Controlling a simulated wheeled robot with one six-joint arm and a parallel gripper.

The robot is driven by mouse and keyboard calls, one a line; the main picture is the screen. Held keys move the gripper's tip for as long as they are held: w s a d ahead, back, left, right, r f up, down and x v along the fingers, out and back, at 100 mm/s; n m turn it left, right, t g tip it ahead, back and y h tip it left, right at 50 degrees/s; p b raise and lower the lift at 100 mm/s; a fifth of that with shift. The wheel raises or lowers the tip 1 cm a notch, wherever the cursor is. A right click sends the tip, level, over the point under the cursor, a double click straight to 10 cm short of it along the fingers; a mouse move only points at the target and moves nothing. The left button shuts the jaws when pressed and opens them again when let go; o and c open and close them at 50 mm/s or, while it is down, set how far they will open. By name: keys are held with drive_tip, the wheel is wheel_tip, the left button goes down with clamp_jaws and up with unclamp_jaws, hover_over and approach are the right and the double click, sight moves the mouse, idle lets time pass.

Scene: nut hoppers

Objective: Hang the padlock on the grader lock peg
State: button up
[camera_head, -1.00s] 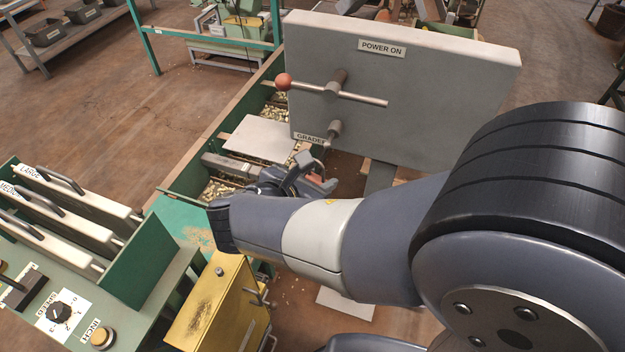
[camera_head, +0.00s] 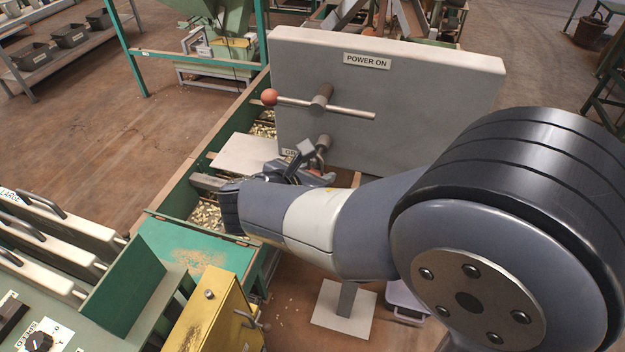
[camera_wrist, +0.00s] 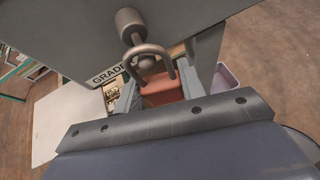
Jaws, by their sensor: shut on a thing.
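The padlock (camera_wrist: 162,92) has a red body and a grey U-shaped shackle that points up toward the panel. My gripper (camera_wrist: 158,86) is shut on its body, one finger on each side. The grader lock peg (camera_wrist: 129,22) is a grey stub with a thick collar on the panel. Its thin end overlaps the top of the shackle in the wrist view; I cannot tell whether the shackle is around it. In the head view my gripper (camera_head: 308,170) is just below the peg (camera_head: 323,142), and the padlock body is mostly hidden.
The grey panel (camera_head: 420,95) carries a POWER ON label and a lever with a red ball (camera_head: 269,97) above the peg. The GRADER label (camera_wrist: 106,76) is partly hidden. A yellow box (camera_head: 215,315) and a green trough (camera_head: 180,190) stand at the left.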

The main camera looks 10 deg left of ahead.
drive_tip(key=shift+w, duration=0.55)
drive_tip(key=shift+w+d+f, duration=0.1)
drive_tip(key=shift+w+f, duration=0.35)
drive_tip(key=shift+w, duration=0.1)
drive_tip(key=o, duration=1.1)
drive_tip(key=v, duration=1)
drive_tip(key=shift+s+r, duration=0.15)
drive_tip(key=shift+s, duration=0.2)
drive_tip(key=shift+w, duration=0.1)
